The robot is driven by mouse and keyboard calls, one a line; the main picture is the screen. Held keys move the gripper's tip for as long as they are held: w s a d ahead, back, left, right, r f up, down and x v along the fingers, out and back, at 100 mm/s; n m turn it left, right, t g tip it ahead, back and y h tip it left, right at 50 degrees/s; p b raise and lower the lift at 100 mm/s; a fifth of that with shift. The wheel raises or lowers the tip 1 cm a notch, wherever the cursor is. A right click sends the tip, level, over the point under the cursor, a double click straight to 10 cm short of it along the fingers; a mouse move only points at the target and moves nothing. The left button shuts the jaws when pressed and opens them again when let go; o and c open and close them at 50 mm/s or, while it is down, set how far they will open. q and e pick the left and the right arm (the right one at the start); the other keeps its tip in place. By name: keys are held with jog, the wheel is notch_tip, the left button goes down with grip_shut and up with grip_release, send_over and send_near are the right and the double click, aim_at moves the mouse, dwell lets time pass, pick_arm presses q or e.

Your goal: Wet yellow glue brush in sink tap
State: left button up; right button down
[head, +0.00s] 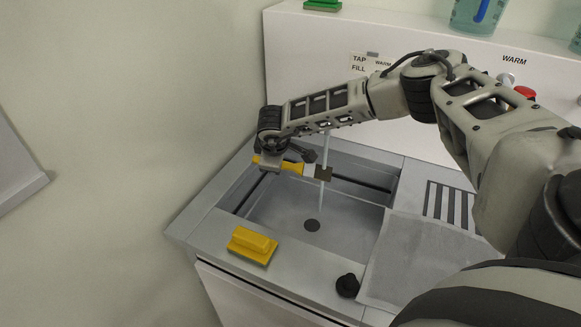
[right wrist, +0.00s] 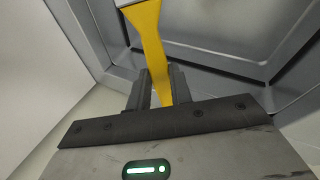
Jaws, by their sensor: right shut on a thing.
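My right gripper (head: 283,160) is over the back left part of the sink and is shut on the handle of the yellow glue brush (head: 292,167). The right wrist view shows the yellow handle (right wrist: 152,45) between the two dark fingers (right wrist: 160,90). The tap outlet is hidden behind my right arm. My left gripper is out of view.
A yellow block-shaped brush (head: 252,243) lies on the sink's front rim. A black knob (head: 347,286) and a grey cloth (head: 410,262) are to its right. A slotted drain area (head: 450,205) is right of the basin. Walls stand close at left and behind.

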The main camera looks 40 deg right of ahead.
jog(key=s+a, duration=0.4)
jog(key=s, duration=0.2)
jog(key=shift+s+a, duration=0.15)
jog(key=shift+s, duration=0.25)
dwell(0.4)
dwell(1.2)
jog(key=s+a+r, duration=0.2)
jog(key=s+r, duration=0.2)
jog(key=shift+a, duration=0.35)
jog(key=shift+s, duration=0.1)
dwell(0.4)
